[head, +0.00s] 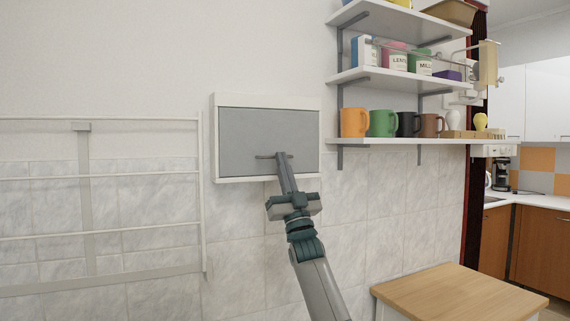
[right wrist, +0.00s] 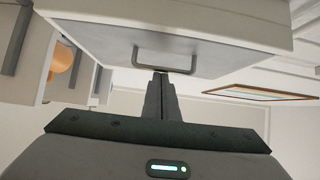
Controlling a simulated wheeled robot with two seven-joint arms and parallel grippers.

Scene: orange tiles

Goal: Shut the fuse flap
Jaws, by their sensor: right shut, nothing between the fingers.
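The fuse flap (head: 262,130) is a grey panel in a white frame on the wall, left of the shelves in the head view. It looks flush or nearly flush with its frame; I cannot tell if a small gap is left. My right gripper (head: 281,158) is shut and empty, with its fingertips at the flap's bar handle (head: 265,156). In the right wrist view the flap (right wrist: 200,50) fills the top, and the shut fingers (right wrist: 161,78) reach to its handle (right wrist: 165,62). Whether they touch it is unclear. My left gripper is not in view.
A white wall rack (head: 140,228) is at the left. Shelves (head: 400,141) with several mugs and boxes stand out from the wall at the right. A wooden-topped table (head: 460,292) is at the lower right. The wall below the flap is clear.

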